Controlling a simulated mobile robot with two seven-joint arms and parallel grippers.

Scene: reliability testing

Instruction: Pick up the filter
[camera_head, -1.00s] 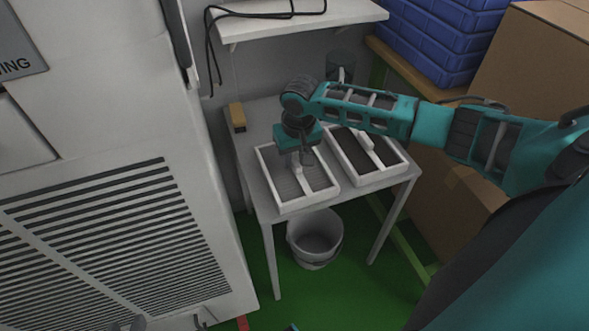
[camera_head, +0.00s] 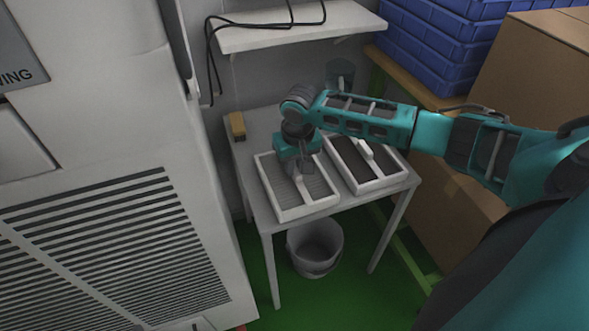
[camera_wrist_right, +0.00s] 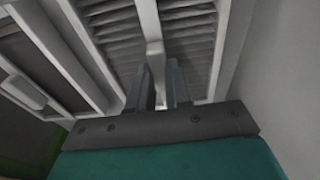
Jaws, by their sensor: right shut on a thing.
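Two white-framed filters lie side by side on a small grey table (camera_head: 268,212). The left filter (camera_head: 318,187) has a light grey pleated inside and a white handle bar in its middle. The right filter (camera_head: 374,184) has a darker inside and a similar handle. My right gripper (camera_head: 301,172) points down over the left filter, shut on its handle. In the right wrist view the fingers (camera_wrist_right: 160,88) close around the handle (camera_wrist_right: 155,52) of that filter. The filter appears to rest on the table. My left gripper is not in view.
A grey bucket (camera_head: 315,248) stands under the table. A yellow-brown block (camera_head: 237,126) sits at the table's back left corner. A shelf with a black cable (camera_head: 300,32) is above. Blue crates (camera_head: 440,40) and cardboard boxes (camera_head: 545,75) stand right; a vented white cabinet (camera_head: 110,120) stands left.

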